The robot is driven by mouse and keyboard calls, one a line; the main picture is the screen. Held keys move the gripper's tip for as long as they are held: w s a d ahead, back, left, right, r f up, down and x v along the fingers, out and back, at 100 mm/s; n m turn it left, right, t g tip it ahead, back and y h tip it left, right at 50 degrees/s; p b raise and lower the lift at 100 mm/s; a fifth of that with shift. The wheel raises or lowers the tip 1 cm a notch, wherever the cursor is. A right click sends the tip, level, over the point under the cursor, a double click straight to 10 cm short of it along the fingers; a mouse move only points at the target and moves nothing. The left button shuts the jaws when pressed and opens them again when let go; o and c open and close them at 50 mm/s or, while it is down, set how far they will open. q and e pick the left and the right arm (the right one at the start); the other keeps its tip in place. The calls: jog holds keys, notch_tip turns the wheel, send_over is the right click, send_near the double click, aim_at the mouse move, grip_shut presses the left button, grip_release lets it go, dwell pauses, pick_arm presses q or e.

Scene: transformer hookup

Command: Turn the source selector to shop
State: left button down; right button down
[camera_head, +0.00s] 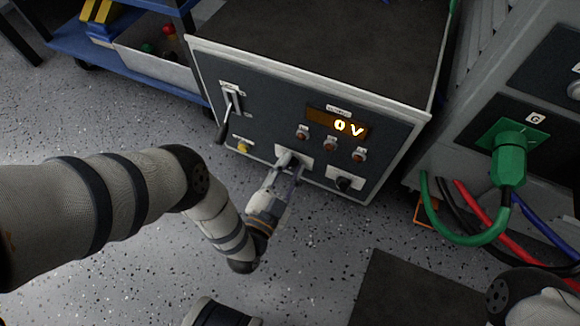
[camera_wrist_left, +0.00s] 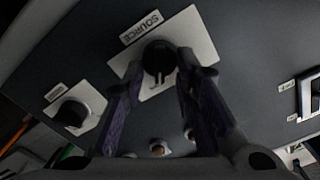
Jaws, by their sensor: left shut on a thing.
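The source selector is a round black knob (camera_wrist_left: 158,57) on a pale square plate labelled SOURCE in the left wrist view. It has a light pointer mark; I cannot tell which position it indicates. My left gripper (camera_wrist_left: 160,72) has its two purple-padded fingers around the knob, one on each side, and is shut on it. In the head view the left gripper (camera_head: 287,168) reaches the lower middle of the dark front panel (camera_head: 270,125), and the fingers hide most of the knob. My right gripper is not clearly in view.
A second black knob (camera_head: 344,183) sits to the right. An orange display (camera_head: 338,122) reads 0 V above several reddish buttons. A lever (camera_head: 229,108) and yellow button (camera_head: 243,147) are at left. A green plug (camera_head: 509,155) with loose cables stands at right.

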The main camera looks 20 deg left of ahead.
pick_arm(q)
jog(key=n, duration=0.3)
jog(key=shift+a+n, duration=0.2)
jog(key=shift+n, duration=0.1)
jog(key=n, duration=0.3)
jog(key=shift+a+n+p, duration=0.15)
jog(key=shift+n+p, duration=0.15)
jog(key=shift+a+f+n, duration=0.1)
jog(key=shift+a+n, duration=0.05)
jog(key=shift+n, duration=1.65)
jog(key=shift+a+n, duration=0.1)
jog(key=shift+n, duration=1.7)
jog(key=shift+s, duration=0.1)
jog(key=c, duration=1.4)
grip_release()
